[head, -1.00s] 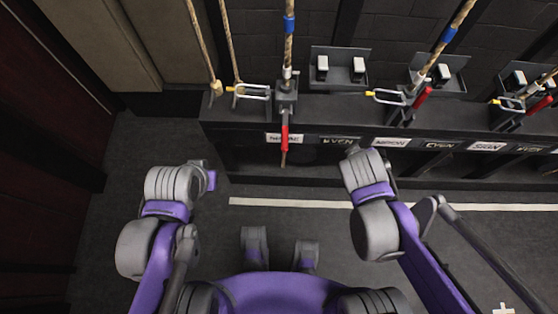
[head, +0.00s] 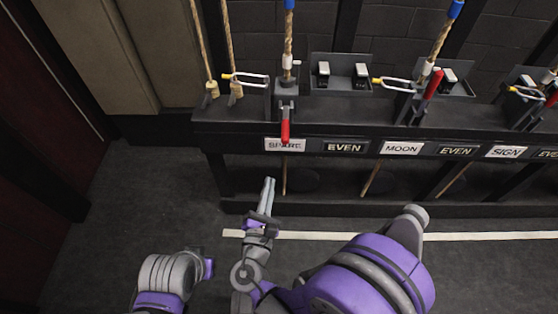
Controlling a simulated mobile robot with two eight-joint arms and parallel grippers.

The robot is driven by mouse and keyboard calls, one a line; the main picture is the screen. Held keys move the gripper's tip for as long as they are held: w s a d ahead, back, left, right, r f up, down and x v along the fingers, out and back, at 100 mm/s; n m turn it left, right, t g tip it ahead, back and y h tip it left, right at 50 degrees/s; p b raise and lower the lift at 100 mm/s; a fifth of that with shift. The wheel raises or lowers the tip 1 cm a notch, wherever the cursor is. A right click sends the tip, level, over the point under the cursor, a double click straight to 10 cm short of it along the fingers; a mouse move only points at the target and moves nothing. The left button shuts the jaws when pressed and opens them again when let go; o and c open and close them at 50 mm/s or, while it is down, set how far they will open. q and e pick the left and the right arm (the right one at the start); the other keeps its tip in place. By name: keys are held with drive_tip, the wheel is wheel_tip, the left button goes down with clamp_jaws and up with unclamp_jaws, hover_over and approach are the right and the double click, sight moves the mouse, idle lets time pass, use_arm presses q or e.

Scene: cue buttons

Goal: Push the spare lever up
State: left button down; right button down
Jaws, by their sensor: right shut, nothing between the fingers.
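The spare lever (head: 285,132) has a red handle that hangs down from its grey bracket, in front of the white label reading SPARE (head: 272,144). A rope runs up above it. My right gripper (head: 268,182) is shut and empty, pointing up toward the rail just below the spare lever, apart from it. My left arm (head: 165,280) shows at the lower left; its fingers cannot be made out.
Another red lever (head: 433,84) points up above the MOON label (head: 401,148); one more stands at the far right. Boxes with white switches (head: 340,74) sit along the rail (head: 230,127). The dark floor at left is clear.

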drive_tip(key=shift+s+a, duration=0.15)
drive_tip(key=shift+a, duration=0.2)
drive_tip(key=b, duration=0.2)
approach(286, 123)
drive_tip(key=shift+w+f, duration=1.3)
drive_tip(key=shift+w, duration=0.6)
drive_tip(key=shift+a, duration=0.2)
drive_tip(key=shift+r+p, duration=0.1)
drive_tip(key=shift+p, duration=0.35)
